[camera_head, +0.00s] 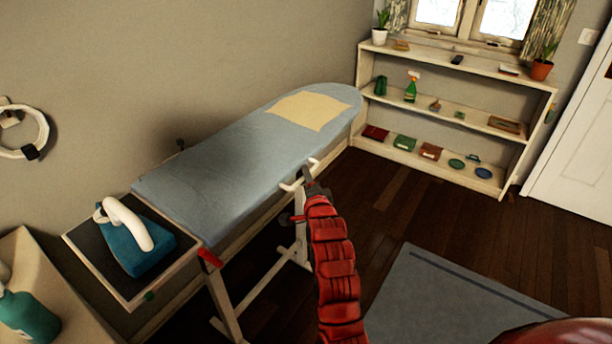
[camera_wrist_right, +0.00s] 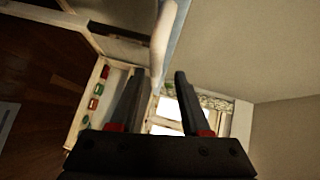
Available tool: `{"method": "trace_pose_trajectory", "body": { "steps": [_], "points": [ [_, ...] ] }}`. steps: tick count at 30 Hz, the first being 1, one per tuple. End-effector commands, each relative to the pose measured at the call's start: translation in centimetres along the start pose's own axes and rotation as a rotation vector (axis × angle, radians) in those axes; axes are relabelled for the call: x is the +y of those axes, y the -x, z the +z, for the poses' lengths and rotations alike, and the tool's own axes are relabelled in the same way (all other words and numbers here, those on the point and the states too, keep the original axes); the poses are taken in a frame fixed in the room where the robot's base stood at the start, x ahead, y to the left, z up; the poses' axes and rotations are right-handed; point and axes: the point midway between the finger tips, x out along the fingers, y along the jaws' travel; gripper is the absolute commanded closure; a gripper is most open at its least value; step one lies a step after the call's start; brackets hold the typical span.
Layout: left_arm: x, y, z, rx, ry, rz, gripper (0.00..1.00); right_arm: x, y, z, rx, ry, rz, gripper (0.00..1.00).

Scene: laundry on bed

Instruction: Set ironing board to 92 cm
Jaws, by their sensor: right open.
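The ironing board (camera_head: 240,150) stands along the wall with a blue-grey cover, its rounded end toward the shelf. A white handle (camera_head: 314,163) sticks out from its near long edge. My right gripper (camera_head: 306,173) is at this handle, its arm coming up from below. In the right wrist view the dark fingers of my right gripper (camera_wrist_right: 160,74) are apart, and a white bar (camera_wrist_right: 162,40) runs in line with the gap between them. Whether the bar lies inside the gap or just beyond the tips is hard to tell. My left gripper is out of view.
A teal iron (camera_head: 150,258) rests on the board's dark end tray (camera_head: 90,243). A yellowish cloth (camera_head: 308,110) lies on the cover. A white shelf (camera_head: 440,118) with small items stands at the back right. A grey rug (camera_head: 440,300) covers part of the dark floor.

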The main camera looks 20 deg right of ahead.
Motion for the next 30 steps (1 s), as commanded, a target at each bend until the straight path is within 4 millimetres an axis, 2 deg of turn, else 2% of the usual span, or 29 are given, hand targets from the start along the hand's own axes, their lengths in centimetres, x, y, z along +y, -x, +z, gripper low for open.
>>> {"method": "trace_pose_trajectory", "body": {
  "steps": [17,18,24,30],
  "points": [
    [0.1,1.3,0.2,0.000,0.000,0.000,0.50,0.1,11.7,0.0,0.000,-0.002,-0.003,0.53],
    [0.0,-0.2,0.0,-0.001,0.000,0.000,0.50,-0.6,12.3,-0.1,-0.001,0.000,0.003,0.53],
    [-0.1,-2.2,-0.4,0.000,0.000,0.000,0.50,-0.4,13.9,-0.1,0.000,0.001,0.001,0.53],
    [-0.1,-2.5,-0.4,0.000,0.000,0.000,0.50,-0.2,14.4,-0.1,0.001,0.000,-0.002,0.53]
  ]
}}
